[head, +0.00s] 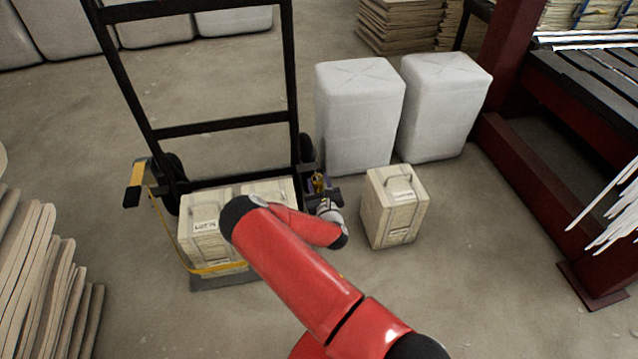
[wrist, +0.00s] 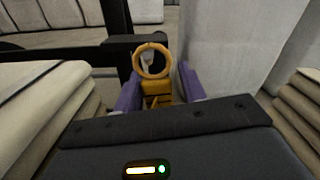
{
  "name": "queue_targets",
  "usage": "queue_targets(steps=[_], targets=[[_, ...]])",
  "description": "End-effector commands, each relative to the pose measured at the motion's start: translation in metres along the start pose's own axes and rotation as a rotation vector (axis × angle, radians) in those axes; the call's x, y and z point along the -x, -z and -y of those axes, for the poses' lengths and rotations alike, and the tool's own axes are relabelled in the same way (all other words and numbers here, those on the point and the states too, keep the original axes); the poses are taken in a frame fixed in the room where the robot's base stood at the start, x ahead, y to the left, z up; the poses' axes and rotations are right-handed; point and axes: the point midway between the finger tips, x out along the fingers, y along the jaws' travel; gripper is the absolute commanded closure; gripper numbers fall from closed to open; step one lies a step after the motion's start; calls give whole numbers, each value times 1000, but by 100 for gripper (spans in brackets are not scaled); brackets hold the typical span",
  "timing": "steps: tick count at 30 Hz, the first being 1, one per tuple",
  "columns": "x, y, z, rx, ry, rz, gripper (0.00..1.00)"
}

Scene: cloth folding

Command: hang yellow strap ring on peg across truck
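The yellow strap ring (wrist: 152,61) stands upright in the wrist view, above a yellow tab between the purple fingers of my gripper (wrist: 157,88). The fingers appear closed on this tab. In the head view my gripper (head: 320,184) is beside the truck's right upright, with a bit of yellow in it. The black hand truck (head: 222,125) carries pale crates. The yellow strap (head: 215,269) runs from the left side bracket (head: 135,185) low around the crates' front; my arm hides its right part. A black bar end (wrist: 150,41) is behind the ring; I cannot tell whether they touch.
A loose pale crate (head: 394,207) stands right of my gripper. Two grey wrapped blocks (head: 358,115) stand behind it. A dark red rack (head: 540,190) is at the right, and stacked sacks (head: 45,275) are at the left. The floor at front centre-left is clear.

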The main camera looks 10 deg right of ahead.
Motion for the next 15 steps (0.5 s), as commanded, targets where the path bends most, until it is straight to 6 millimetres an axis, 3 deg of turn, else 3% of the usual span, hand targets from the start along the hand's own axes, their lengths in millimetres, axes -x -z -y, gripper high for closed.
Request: queue_targets(steps=[3, 11, 15], targets=[[0, 0, 0, 0, 0, 0, 44], [0, 0, 0, 0, 0, -1, 44], [11, 0, 0, 0, 0, -1, 44]])
